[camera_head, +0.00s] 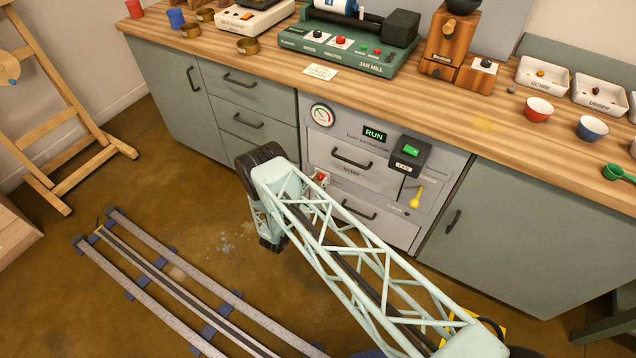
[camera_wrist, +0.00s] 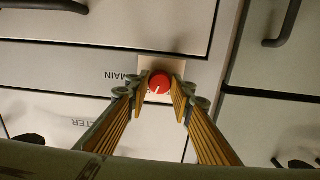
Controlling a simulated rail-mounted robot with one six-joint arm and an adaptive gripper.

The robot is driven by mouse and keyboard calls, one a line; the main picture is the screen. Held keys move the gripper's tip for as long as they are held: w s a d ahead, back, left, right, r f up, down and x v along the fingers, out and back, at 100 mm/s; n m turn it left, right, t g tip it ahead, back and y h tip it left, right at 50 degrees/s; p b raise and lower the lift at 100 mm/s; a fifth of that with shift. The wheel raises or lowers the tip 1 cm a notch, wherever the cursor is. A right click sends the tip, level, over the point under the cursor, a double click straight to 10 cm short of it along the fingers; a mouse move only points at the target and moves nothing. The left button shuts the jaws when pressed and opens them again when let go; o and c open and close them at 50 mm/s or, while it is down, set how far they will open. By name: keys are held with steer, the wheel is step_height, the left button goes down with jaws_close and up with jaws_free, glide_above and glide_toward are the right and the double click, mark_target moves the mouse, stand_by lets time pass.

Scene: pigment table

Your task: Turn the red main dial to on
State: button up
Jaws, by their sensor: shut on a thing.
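The red main dial (camera_wrist: 160,82) sits on a pale plate beside the word MAIN, which appears upside down in the wrist view. Its white mark points toward the bottom of that picture. My gripper (camera_wrist: 161,91) has its two fingertips on either side of the dial and is shut on it. In the head view the red dial (camera_head: 320,177) shows on the grey dust extractor panel (camera_head: 327,150), just beyond my arm. My arm hides most of the gripper there.
The panel carries a round gauge (camera_head: 322,114), a lit green RUN sign (camera_head: 374,134), a black box with a green switch (camera_head: 410,152), a yellow lever (camera_head: 416,196) and drawer handles (camera_head: 351,159). The worktop (camera_head: 440,97) above holds a jar mill (camera_head: 350,42) and bowls (camera_head: 538,109).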

steer(key=m, duration=0.4)
steer(key=shift+m, duration=0.4)
stand_by(0.4)
steer(key=o, duration=0.9)
steer(key=shift+c, duration=0.2)
steer(key=v, duration=1.2)
steer(key=shift+w+m, duration=0.1)
steer(key=shift+m, duration=0.2)
